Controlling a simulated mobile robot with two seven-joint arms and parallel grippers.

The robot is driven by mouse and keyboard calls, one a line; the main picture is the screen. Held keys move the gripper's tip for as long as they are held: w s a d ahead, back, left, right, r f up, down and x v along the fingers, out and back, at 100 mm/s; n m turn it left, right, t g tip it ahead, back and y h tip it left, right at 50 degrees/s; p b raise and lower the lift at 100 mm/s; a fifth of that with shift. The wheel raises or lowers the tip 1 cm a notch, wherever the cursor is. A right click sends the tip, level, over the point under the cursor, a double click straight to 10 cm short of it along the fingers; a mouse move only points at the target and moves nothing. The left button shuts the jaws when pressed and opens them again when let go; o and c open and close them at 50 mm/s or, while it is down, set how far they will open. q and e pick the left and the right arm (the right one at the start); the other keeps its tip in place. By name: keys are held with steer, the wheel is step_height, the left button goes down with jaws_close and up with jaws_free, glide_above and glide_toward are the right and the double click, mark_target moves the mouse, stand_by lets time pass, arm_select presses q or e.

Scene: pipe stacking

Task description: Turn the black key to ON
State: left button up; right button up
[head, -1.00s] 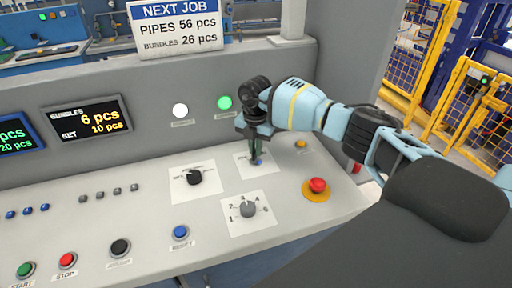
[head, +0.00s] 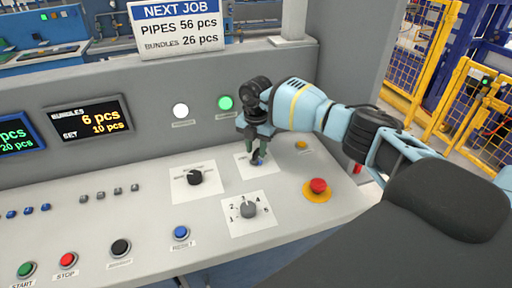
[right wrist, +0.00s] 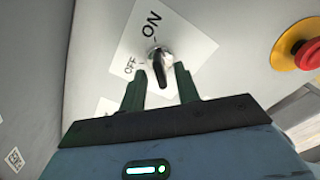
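The black key (right wrist: 162,72) sits in a round silver lock on a white plate (right wrist: 189,30) marked ON and OFF. In the right wrist view ON is at the top and OFF at the left of the lock. My right gripper (right wrist: 161,72) is open, with one dark green finger on each side of the key and a gap visible on both sides. In the head view my right gripper (head: 258,158) points down over the plate, and its fingers partly hide the key. My left gripper is not in view.
A black selector knob (head: 195,177) is left of the key plate. A grey numbered dial (head: 248,209) is in front. A red emergency button (head: 318,186) on a yellow base is to the right. The grey panel wall with a lit green lamp (head: 226,102) stands behind.

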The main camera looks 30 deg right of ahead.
mark_target(256, 150)
steer(key=shift+r, duration=3.95)
